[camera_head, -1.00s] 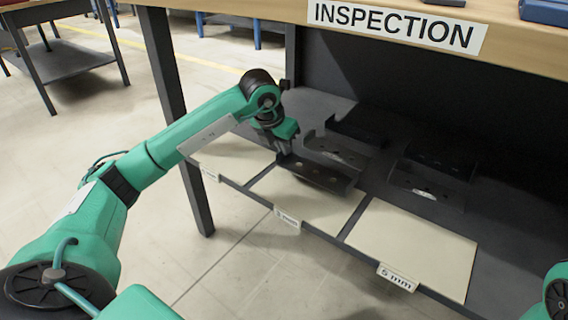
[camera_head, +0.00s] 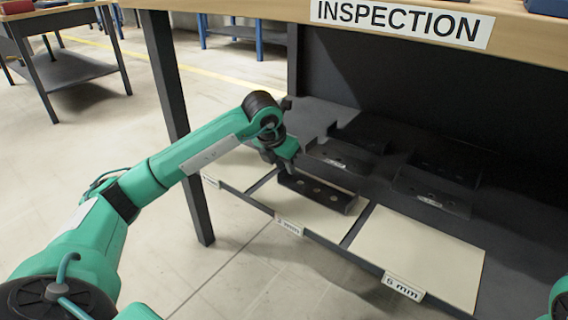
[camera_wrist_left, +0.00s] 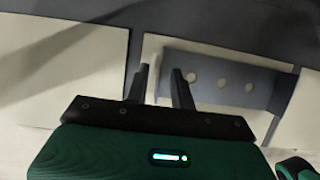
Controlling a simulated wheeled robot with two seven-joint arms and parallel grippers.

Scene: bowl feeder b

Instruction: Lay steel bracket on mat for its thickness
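A dark steel bracket (camera_head: 318,192) with a row of holes and a raised end lies on the middle pale mat (camera_head: 300,213), toward its back edge. The number on that mat's label is hard to read. My left gripper (camera_head: 283,166) is at the bracket's left end. In the left wrist view its fingers (camera_wrist_left: 161,76) stand apart, with the bracket (camera_wrist_left: 235,84) running off to the right. Its left edge shows between the fingertips, touching neither clearly. My right gripper is out of view; only a bit of my right arm shows at the lower right corner.
Several other dark brackets (camera_head: 338,156) sit on the dark shelf behind the mats. A bare mat marked 5 mm (camera_head: 425,250) lies to the right, another bare mat (camera_head: 238,167) to the left. The INSPECTION bench top overhangs the shelf; a dark leg (camera_head: 178,130) stands at left.

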